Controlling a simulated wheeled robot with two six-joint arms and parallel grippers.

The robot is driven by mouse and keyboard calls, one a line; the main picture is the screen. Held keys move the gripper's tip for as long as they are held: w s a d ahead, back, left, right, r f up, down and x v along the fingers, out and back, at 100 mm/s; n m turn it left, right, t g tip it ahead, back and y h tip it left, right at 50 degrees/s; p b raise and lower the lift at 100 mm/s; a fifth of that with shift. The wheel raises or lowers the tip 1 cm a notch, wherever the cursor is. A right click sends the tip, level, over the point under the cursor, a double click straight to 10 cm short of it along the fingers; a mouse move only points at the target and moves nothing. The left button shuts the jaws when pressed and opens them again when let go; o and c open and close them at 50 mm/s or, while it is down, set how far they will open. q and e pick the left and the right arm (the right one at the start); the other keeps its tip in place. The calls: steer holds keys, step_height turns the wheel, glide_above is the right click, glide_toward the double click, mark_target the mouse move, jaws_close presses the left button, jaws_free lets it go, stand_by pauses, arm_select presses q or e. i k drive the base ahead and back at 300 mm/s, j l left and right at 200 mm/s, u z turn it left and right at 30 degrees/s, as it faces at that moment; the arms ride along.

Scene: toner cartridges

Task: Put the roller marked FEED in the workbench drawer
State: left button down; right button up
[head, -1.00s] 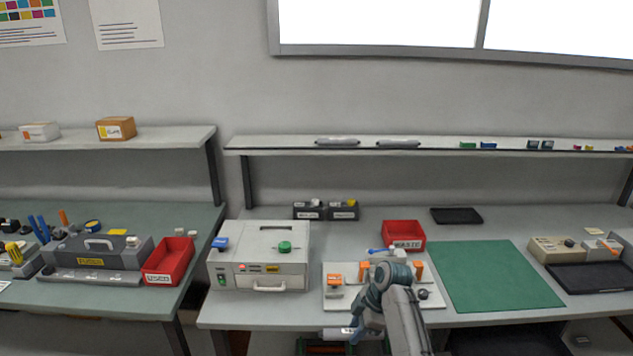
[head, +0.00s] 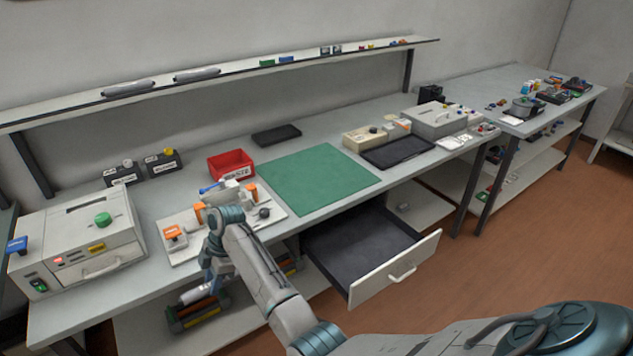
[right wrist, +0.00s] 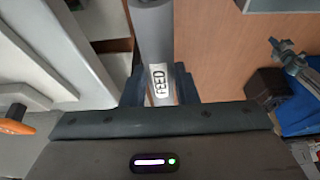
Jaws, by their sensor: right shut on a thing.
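The FEED roller (right wrist: 152,32) is a grey cylinder with a white end, and its FEED label shows in the right wrist view. My right gripper (right wrist: 160,88) is shut on that labelled end. In the head view the roller (head: 195,292) is a pale piece in front of the bench edge, partly hidden by my right gripper (head: 208,279). The workbench drawer (head: 395,268) is pulled open below the green mat, to the right of my right gripper. Its dark inside looks empty. My left gripper is not seen.
A white tray (head: 182,254) with orange-topped parts sits on the bench behind my right arm. A red bin (head: 231,165), a green mat (head: 318,178) and a dark tray (head: 398,152) stand along the bench. A lower shelf (head: 140,325) holds a rack. Floor right of the drawer is clear.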

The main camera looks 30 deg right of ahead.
mark_target(369, 255)
steer(key=z, duration=1.05)
steer(key=i, duration=0.05)
